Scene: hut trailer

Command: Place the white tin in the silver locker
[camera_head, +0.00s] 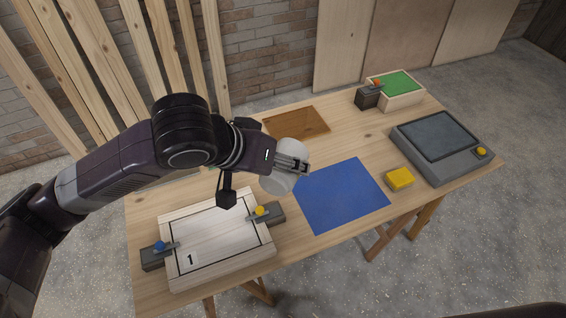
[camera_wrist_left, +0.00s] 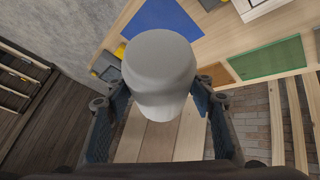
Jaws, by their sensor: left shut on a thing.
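The white tin (camera_head: 280,181) is a smooth pale cylinder, held above the table near the blue mat. It fills the middle of the left wrist view (camera_wrist_left: 160,70), between both fingers. My left gripper (camera_head: 295,165) is shut on it, and the arm reaches in from the left. My right gripper is in neither view. A grey case (camera_head: 454,167) with a dark flat top and a yellow knob stands at the table's right end. I cannot tell whether it is the silver locker; nothing else in view is plainly a silver locker.
On the wooden table (camera_head: 345,147) lie a blue mat (camera_head: 342,196), a brown mat (camera_head: 302,123) and a yellow block (camera_head: 399,178). A pale box marked 1 (camera_head: 215,240) with clamps stands front left. A green-topped box (camera_head: 398,90) stands at the back right.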

